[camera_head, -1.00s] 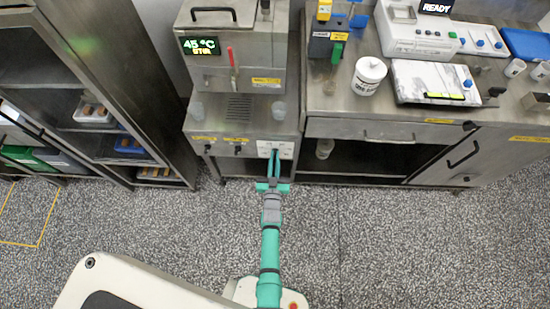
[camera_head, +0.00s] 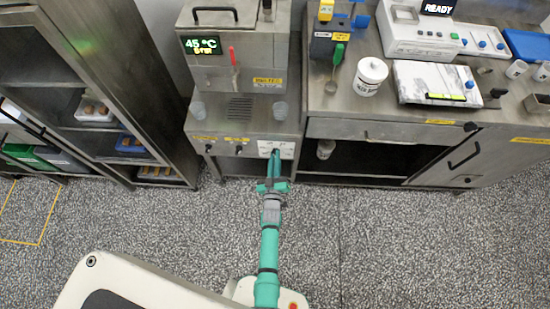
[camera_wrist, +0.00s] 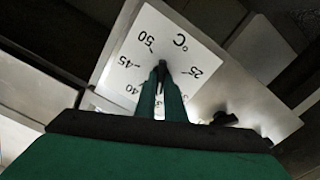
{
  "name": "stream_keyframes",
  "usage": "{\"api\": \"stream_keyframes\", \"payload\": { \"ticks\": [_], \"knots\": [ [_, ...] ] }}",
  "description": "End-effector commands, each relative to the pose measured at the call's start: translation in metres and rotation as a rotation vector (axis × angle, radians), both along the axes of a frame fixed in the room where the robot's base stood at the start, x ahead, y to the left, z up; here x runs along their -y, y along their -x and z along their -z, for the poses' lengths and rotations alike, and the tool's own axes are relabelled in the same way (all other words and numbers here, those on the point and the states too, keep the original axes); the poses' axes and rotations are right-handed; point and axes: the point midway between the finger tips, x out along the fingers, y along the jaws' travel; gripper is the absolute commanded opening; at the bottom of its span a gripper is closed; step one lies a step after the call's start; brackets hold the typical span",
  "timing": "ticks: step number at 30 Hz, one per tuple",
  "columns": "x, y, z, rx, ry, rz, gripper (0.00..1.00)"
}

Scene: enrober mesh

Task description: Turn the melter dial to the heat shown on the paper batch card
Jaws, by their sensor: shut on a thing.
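The white dial plate (camera_head: 283,146) is on the front of the steel melter (camera_head: 230,75), low at its right side. In the wrist view the plate (camera_wrist: 150,35) appears turned, with 25, 40, 45, 50 and °C readable. My gripper (camera_head: 275,156) reaches the plate from the front. In the wrist view my gripper (camera_wrist: 162,85) is shut on the small dark dial knob (camera_wrist: 161,68), whose sides are mostly hidden by the fingers. The exact pointer setting is hard to tell. The melter display (camera_head: 201,46) reads 45 °C. I cannot make out a batch card with a readable heat.
Two other dark knobs (camera_head: 239,149) sit left of the dial plate; one dark knob (camera_wrist: 224,118) shows beside my fingers. A counter with a white tub (camera_head: 370,76) is at right. The floor (camera_head: 400,240) in front is clear.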

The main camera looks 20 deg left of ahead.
Motion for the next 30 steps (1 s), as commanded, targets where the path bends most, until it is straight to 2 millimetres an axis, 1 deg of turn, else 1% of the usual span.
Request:
{"api": "stream_keyframes", "payload": {
  "ticks": [6, 7, 8, 9, 17, 20, 23, 26, 30],
  "knots": [
    [0.0, 0.001, 0.002, -0.004, 0.0, -0.001, 0.0],
    [0.0, 0.001, 0.002, -0.004, 0.0, -0.001, 0.17],
    [0.0, 0.001, 0.002, -0.004, 0.0, -0.001, 0.24],
    [0.001, 0.001, 0.002, -0.003, 0.0, 0.0, 0.28],
    [0.002, 0.0, 0.001, -0.002, -0.001, 0.003, 0.28],
    [0.003, 0.004, 0.001, -0.003, -0.001, 0.002, 0.28],
    [0.005, 0.014, 0.001, -0.003, -0.001, 0.002, 0.28],
    [0.01, 0.029, 0.001, -0.003, 0.0, 0.003, 0.28],
    [0.017, 0.054, 0.002, -0.004, 0.0, 0.002, 0.28]
  ]
}}
